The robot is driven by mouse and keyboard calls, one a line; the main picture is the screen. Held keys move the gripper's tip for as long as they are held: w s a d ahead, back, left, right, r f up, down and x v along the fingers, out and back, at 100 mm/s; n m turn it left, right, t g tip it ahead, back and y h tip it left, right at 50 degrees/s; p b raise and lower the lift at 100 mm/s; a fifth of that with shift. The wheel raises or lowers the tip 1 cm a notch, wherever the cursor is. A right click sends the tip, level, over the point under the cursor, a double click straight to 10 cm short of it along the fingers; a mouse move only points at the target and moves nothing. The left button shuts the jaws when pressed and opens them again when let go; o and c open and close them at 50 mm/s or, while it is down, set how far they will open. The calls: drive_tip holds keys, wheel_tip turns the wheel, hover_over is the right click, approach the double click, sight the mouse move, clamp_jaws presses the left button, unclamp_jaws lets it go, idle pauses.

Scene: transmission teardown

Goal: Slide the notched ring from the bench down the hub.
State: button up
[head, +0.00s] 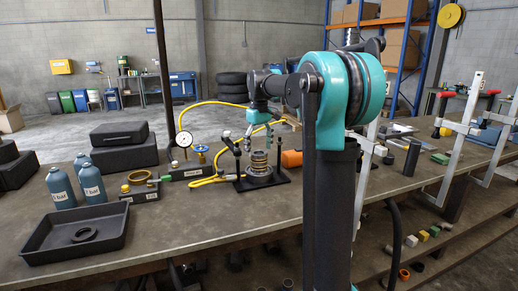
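The hub (260,169) stands upright on a black base plate (279,181) on the bench, with a stack of metal rings around it. My gripper (249,143) points down just above and slightly left of the hub's top. It is small and partly mixed with the fixture and yellow hose, so I cannot tell whether its fingers are open or hold anything. A dark ring (84,234) lies in the black tray at the left. A brass-coloured ring (139,176) rests on a small black block. I cannot make out notches on either ring.
The black tray (40,258) is at the bench's front left, near blue bottles (91,185). A pressure gauge (184,140) and yellow hose (206,181) stand left of the hub. An orange cylinder (291,158) is right of it. Bare bench (220,220) lies in front.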

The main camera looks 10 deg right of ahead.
wheel_tip(320, 180, up, 19)
idle(1.4)
